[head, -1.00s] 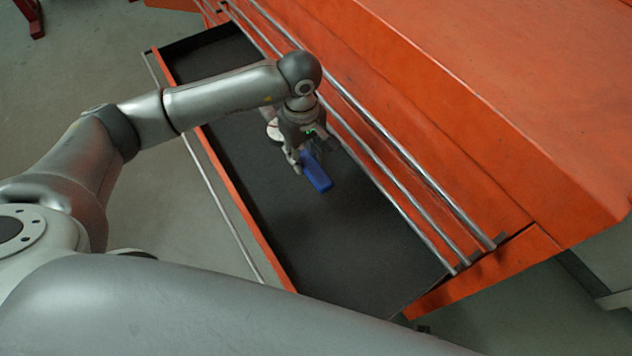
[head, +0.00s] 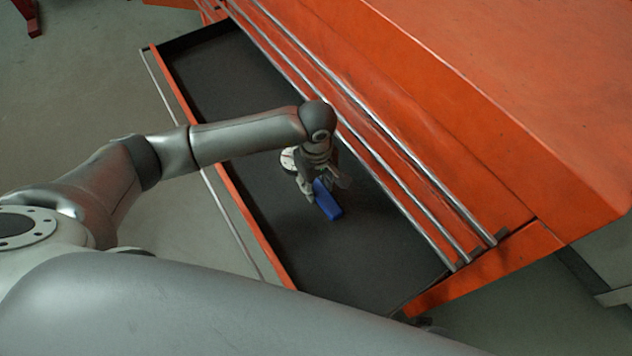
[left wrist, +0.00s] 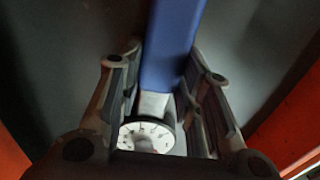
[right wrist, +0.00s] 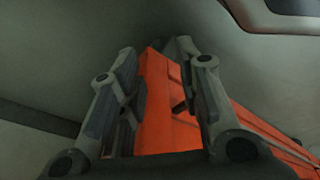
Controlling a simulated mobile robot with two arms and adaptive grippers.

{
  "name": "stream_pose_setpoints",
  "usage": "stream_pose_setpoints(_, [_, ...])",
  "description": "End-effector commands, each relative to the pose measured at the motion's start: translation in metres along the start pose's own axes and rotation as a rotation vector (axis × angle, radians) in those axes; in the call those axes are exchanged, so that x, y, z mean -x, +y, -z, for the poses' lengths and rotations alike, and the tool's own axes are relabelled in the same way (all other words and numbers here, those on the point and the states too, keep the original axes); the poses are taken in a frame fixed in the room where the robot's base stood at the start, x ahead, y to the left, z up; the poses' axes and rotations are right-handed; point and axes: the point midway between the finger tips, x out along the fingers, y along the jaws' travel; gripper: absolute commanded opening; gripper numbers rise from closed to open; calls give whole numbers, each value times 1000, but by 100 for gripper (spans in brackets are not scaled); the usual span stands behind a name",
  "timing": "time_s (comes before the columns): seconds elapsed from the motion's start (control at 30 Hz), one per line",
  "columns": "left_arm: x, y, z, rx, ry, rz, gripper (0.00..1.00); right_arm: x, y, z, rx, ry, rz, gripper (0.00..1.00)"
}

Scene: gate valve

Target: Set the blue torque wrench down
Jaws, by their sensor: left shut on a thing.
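The torque wrench has a blue handle (head: 331,208) and a round white dial (head: 288,159). My left gripper (head: 322,192) is shut on it and holds it over the dark floor of the open drawer (head: 350,262). In the left wrist view the blue handle (left wrist: 170,45) runs away from between the fingers, with the dial (left wrist: 147,137) close to the palm. I cannot tell whether the wrench touches the drawer floor. My right gripper (right wrist: 160,68) shows only in the right wrist view, with its fingers apart and nothing between them.
The orange cabinet (head: 480,90) stands on the right, with metal rails (head: 400,190) along its face beside the drawer. The drawer's orange front wall (head: 252,222) is on the left. The drawer floor is otherwise bare at both ends.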

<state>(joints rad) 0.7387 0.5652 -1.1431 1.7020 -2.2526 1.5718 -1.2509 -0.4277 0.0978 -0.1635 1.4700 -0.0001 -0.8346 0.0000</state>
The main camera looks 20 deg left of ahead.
Motion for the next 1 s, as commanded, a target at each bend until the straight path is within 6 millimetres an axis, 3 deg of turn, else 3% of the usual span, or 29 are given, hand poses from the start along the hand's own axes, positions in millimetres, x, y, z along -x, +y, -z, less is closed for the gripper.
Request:
stream_pose_setpoints(0.07, [2,1,1,0,2,-4,0,0,0,-1,0,-1,0,32])
stream_pose_setpoints(0.1, [0,0,0,0,0,1,38,-1,0,-1,0,-2,0,32])
stream_pose_setpoints(0.23, [0,0,0,0,0,1,54,-2,0,-3,0,-7,-1,32])
stream_pose_setpoints(0.63, [7,0,0,0,0,-1,54,-3,0,-6,0,-13,-1,32])
stream_pose_setpoints(1.0, [80,1,1,-1,3,-4,54,-18,-1,-23,5,-22,2,32])
